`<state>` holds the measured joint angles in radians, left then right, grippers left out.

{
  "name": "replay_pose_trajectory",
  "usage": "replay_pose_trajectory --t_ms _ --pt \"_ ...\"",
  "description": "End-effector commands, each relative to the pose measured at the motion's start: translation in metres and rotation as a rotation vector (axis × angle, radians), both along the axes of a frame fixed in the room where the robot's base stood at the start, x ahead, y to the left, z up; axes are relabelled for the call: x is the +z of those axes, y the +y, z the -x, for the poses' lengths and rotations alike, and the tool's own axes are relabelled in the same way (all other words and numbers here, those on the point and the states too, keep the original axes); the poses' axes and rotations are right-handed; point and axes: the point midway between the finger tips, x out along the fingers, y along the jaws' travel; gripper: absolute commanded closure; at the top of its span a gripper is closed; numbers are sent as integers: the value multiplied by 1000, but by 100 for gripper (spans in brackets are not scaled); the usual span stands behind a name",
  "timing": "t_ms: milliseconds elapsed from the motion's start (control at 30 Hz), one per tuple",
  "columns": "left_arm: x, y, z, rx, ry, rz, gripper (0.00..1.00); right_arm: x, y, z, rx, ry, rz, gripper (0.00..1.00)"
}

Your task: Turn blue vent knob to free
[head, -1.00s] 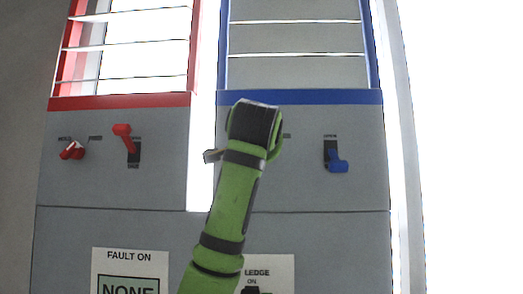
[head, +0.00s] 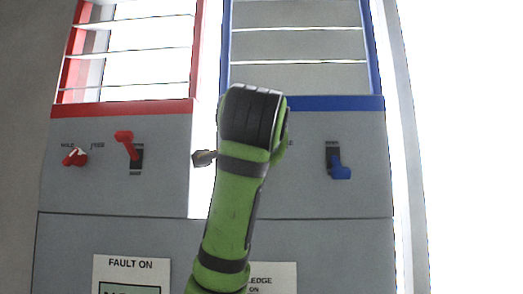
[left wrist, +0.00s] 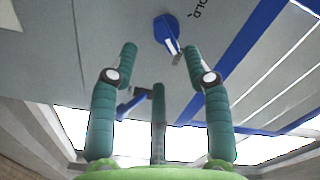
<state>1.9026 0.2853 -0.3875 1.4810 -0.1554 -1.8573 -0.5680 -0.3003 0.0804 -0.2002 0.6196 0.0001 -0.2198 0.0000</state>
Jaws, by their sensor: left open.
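The blue vent knob (left wrist: 168,35) shows in the left wrist view on the grey panel, with a pale tip at its lower end and the partly cut-off word HOLD to its right. My left gripper (left wrist: 160,58) is open, its fingers apart on either side below the knob. The knob looks beyond the fingertips, and I see no contact. In the head view, my green left arm (head: 237,205) covers the knob's place on the blue-framed unit, and most of the gripper is hidden. My right gripper is not in view.
A blue lever (head: 340,170) sits right of the arm. A red lever (head: 126,143) and a red knob (head: 75,157) are on the left panel. A blue frame (head: 330,103) borders the upper slats. Signs, including a FAULT ON sign (head: 131,278), are below.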

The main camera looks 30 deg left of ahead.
Motion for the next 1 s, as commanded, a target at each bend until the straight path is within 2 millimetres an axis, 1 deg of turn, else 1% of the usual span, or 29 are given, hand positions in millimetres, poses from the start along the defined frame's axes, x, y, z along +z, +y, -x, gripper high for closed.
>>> replay_pose_trajectory --t_ms 33,100,200,367,867,933,967,1000 --pt "1 -6 9 -2 -3 -2 51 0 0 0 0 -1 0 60" --pt "0 -12 18 -2 -1 -2 51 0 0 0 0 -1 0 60" --pt "0 -18 28 -1 1 -1 51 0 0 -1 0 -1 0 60" --pt "-1 -21 35 0 3 1 51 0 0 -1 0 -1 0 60" --pt "-1 -22 35 0 3 1 51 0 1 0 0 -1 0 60" --pt "-6 -23 30 -4 11 1 51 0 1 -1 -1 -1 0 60" --pt "-11 -24 25 -8 18 2 51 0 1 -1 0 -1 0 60" --pt "-21 -26 17 -15 30 2 51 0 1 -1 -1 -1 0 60"
